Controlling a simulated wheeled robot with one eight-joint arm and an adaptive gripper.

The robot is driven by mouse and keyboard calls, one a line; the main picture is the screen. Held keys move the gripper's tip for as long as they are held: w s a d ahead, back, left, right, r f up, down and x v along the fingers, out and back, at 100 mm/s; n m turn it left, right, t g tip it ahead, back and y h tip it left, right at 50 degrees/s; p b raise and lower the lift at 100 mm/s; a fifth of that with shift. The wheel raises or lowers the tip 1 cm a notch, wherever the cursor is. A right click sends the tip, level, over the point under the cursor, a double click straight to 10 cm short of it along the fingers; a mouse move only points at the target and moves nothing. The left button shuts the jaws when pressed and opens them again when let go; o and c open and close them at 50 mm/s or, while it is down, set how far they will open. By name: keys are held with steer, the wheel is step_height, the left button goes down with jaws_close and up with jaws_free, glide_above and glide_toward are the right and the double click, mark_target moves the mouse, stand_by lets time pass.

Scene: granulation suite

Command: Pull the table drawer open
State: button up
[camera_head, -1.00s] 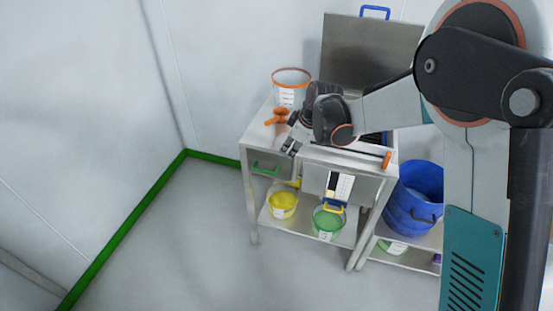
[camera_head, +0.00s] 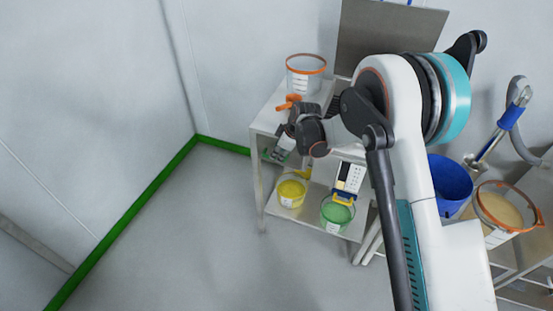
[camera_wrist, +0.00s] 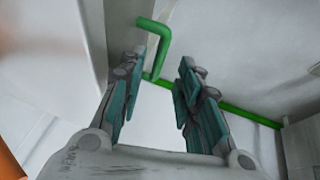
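The steel table (camera_head: 268,121) stands against the back wall. Its drawer has a green handle (camera_head: 268,155), partly hidden by my gripper in the head view. The drawer front is mostly hidden, and no opening gap is visible.
An orange-rimmed clear bucket (camera_head: 305,74) and an orange scoop (camera_head: 289,101) are on the table top. Yellow (camera_head: 291,191) and green (camera_head: 337,212) buckets sit on the lower shelf. A blue bin (camera_head: 449,184) stands right. The floor (camera_head: 180,235) at front left is clear.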

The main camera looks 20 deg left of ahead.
steer(key=shift+b+x, duration=0.5)
steer(key=shift+x, duration=1.5)
steer(key=shift+c, duration=0.2)
jaws_close()
